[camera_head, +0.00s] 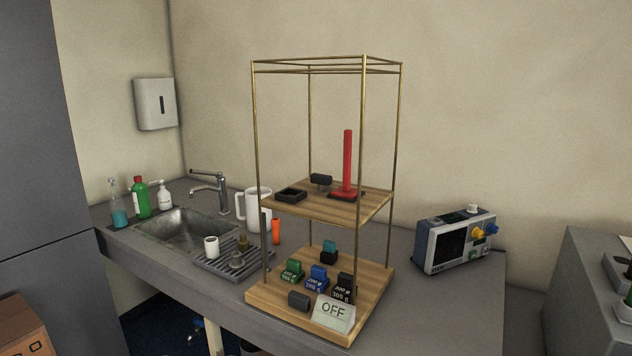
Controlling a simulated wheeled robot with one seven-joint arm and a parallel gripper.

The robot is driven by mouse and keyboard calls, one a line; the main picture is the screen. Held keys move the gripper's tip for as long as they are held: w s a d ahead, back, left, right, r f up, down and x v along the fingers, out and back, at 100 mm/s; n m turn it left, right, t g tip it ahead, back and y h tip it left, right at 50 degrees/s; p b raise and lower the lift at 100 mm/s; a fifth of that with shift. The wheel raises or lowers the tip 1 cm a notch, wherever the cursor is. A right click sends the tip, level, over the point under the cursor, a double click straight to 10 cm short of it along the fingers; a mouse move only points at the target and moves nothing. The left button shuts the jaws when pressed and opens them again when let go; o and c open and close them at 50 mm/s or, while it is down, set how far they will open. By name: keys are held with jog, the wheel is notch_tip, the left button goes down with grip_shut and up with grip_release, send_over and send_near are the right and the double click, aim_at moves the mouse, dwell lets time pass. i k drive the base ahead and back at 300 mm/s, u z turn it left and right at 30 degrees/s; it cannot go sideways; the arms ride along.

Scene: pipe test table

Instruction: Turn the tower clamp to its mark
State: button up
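A two-level wooden stand with a brass frame (254,130) is on the grey counter. A red upright post (348,160) stands on a dark base on its upper shelf (350,209). A small black knob-like piece (321,179) is left of the post, apart from it, and a black open tray (291,196) lies at the shelf's left. I cannot tell which part is the tower clamp, and no mark is readable at this size. My gripper is not in view.
Several labelled weight-like blocks (317,278) and an OFF sign (334,313) occupy the lower shelf. Left are a white mug (258,212), an orange cylinder (276,231), a drying rack (222,263) and a sink (185,232). An instrument box (452,242) is right. The thin frame posts surround both shelves.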

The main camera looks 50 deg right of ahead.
aim_at(322, 180)
jog(key=u, duration=0.45)
jog(key=i, duration=0.85)
jog(key=z, duration=4.05)
jog(key=k, duration=0.35)
jog(key=u, duration=1.05)
